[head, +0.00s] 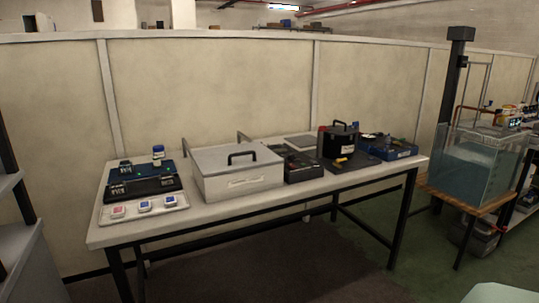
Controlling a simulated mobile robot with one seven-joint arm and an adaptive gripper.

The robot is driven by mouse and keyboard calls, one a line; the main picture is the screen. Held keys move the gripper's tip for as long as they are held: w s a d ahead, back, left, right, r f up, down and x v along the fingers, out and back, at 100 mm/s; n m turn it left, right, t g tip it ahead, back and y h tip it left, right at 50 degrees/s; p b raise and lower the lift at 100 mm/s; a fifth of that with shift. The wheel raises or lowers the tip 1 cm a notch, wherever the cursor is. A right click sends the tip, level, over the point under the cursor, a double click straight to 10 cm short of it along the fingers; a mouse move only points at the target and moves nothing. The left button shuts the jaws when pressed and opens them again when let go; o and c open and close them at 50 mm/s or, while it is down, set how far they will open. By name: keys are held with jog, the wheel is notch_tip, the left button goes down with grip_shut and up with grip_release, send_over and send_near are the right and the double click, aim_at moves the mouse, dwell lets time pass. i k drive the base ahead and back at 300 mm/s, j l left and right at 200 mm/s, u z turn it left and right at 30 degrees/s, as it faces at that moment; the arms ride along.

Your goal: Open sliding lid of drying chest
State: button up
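The drying chest (243,184) is a pale, low rectangular box on the workbench, left of the bench's middle. Its flat grey-white lid (215,160) covers the top and looks shut. A black bar handle (242,155) stands on the lid. Two thin rails stick out behind the chest at its back corners. A faint label is on its front face. The inside of the chest is hidden. My gripper is not in view.
The workbench (130,233) has black legs. Left of the chest are a blue-and-black device (150,183) and a white tray (118,221) with small dishes. A water tank (480,165) stands far right. Floor before the bench is clear.

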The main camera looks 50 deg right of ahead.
aim_at(214, 162)
jog(key=z, duration=1.15)
jog(key=i+l, duration=1.05)
jog(key=i, duration=0.2)
